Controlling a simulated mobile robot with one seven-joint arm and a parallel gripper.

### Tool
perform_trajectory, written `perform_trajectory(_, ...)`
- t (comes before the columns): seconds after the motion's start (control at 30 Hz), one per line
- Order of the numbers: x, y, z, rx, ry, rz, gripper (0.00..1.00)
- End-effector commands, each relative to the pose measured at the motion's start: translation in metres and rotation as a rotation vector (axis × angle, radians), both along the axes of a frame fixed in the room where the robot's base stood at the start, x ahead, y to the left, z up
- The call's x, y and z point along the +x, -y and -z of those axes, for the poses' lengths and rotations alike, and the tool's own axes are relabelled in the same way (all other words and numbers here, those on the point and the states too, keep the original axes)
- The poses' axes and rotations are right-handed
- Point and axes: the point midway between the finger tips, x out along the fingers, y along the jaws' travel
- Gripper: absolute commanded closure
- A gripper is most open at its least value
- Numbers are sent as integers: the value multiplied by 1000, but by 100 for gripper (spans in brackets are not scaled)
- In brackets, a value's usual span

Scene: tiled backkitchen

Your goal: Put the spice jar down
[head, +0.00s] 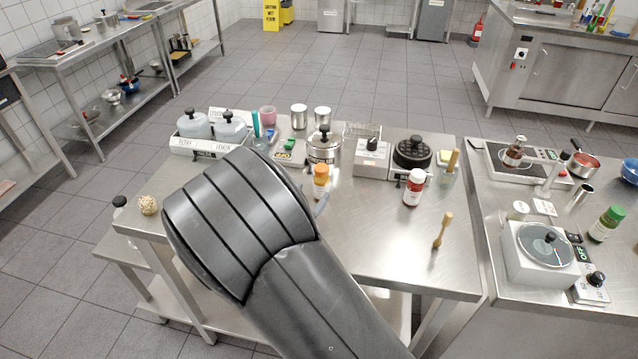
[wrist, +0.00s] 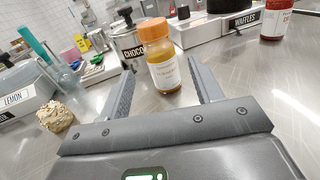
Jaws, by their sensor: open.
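The spice jar, a clear jar with an orange cap and a pale label, stands upright on the steel table. It shows in the head view (head: 321,183) just past my arm and in the wrist view (wrist: 161,62). My gripper (wrist: 162,82) is open in the wrist view, with one finger to each side of the jar. The jar stands between and slightly beyond the fingertips, and no finger is seen touching it. In the head view my arm hides most of the gripper.
A chocolate pot (head: 323,148) stands close behind the jar. A waffle maker (head: 412,152) and a red bottle (head: 414,188) are to its right, with a wooden pestle (head: 442,230) nearer.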

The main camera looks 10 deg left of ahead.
Motion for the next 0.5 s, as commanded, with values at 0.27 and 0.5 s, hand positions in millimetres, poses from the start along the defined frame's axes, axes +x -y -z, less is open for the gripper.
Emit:
perform_trajectory(0.27,-30,-8,0,0,1,0,41)
perform_trajectory(0.5,-32,-6,-1,4,-1,6,41)
